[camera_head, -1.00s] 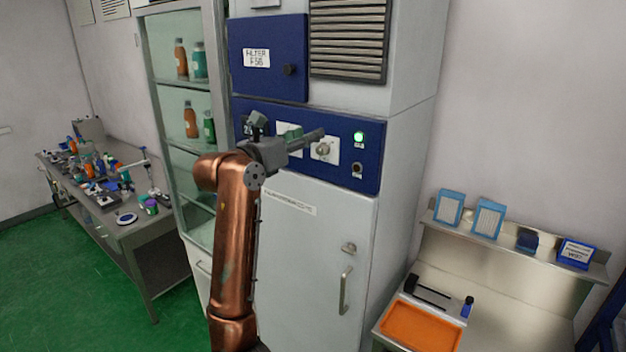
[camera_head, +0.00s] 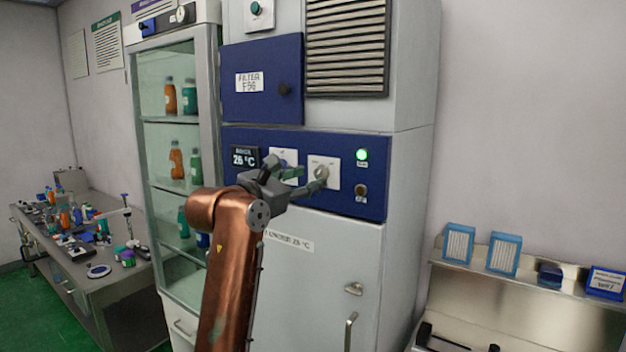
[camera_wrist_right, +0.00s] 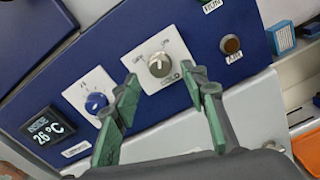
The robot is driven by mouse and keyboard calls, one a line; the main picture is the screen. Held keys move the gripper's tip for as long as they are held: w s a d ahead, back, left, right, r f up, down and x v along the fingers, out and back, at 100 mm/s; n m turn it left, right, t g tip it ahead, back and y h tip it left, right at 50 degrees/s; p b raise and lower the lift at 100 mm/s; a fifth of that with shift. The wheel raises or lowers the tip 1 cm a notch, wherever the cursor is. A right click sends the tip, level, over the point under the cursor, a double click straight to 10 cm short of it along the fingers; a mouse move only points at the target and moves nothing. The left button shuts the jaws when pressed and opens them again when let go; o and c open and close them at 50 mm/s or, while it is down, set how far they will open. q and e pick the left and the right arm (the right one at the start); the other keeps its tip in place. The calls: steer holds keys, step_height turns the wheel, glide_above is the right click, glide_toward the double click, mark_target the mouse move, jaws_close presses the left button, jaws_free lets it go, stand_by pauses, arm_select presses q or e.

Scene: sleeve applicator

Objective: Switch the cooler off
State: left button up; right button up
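The tall grey cabinet (camera_head: 330,270) has a blue control panel (camera_head: 375,170) with a display (camera_head: 245,157); the right wrist view reads INSIDE 26 °C on the display (camera_wrist_right: 50,125). A silver knob (camera_head: 319,164) sits on a white plate. In the right wrist view the knob (camera_wrist_right: 159,64) is between and just beyond the fingertips. A blue dial (camera_wrist_right: 96,102) is left of it. The green RUN lamp (camera_head: 361,155) is lit. My right gripper (camera_head: 311,180) is open, its green fingers (camera_wrist_right: 160,83) either side of the knob; contact cannot be told. My left gripper is out of view.
A dark amber lamp (camera_head: 361,191) is below the green one. A glass-door cabinet (camera_head: 150,180) with bottles stands at left, beside a cluttered bench (camera_head: 95,295). A steel bench (camera_head: 490,310) with a shelf stands at right. The cabinet door handle (camera_head: 350,330) is below the panel.

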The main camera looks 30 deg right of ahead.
mark_target(318, 174)
steer(key=shift+x, duration=1.8)
steer(key=shift+c, duration=0.7)
jaws_close()
